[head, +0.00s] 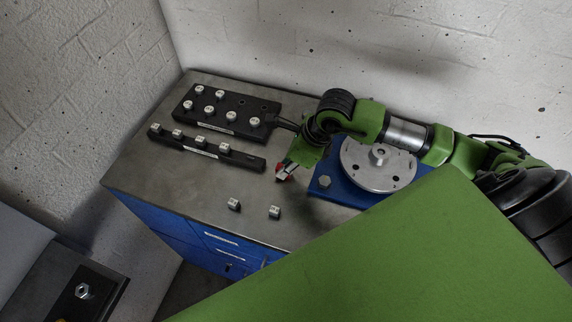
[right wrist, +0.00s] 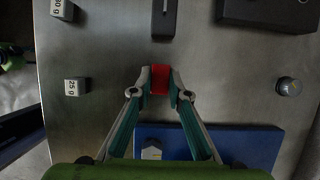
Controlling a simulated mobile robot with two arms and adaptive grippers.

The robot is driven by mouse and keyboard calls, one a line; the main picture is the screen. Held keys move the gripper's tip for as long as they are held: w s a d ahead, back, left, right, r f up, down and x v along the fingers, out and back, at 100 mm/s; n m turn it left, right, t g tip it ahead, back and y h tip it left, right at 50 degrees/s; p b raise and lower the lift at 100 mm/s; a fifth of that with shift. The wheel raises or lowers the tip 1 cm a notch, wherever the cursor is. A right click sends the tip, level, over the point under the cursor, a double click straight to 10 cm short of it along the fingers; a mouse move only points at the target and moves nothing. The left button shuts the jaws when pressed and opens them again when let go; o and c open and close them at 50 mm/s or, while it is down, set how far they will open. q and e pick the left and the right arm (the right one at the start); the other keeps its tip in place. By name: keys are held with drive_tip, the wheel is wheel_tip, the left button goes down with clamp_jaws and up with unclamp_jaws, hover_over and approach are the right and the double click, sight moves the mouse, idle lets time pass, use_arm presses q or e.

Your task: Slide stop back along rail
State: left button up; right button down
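A small red block (right wrist: 160,79) sits between the fingertips of my right gripper (right wrist: 160,84); the fingers are closed in on both its sides. The red also shows at the gripper's tip in the head view (head: 281,178). A long narrow black bar (head: 248,160), which looks like the rail, lies on the bench with several small weights along it. Its near end (right wrist: 163,25) points toward the red block in the right wrist view, with a gap of bare metal between them.
A broader black block (head: 240,103) with several weights lies behind the bar. Two loose weights (head: 234,204) (head: 274,212) stand near the front edge. A blue base (head: 337,191) with a round metal disc (head: 352,164) is at right. A round knob (right wrist: 288,86) stands on the bench.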

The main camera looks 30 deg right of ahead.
drive_tip(key=w+d+b, duration=0.3)
drive_tip(key=d, duration=0.1)
drive_tip(key=w+d+b, duration=0.3)
drive_tip(key=w+b, duration=0.1)
drive_tip(key=shift+d, duration=0.35)
drive_tip(key=c, duration=1.9)
unclamp_jaws()
drive_tip(key=shift+d, duration=0.1)
drive_tip(key=v, duration=1.2)
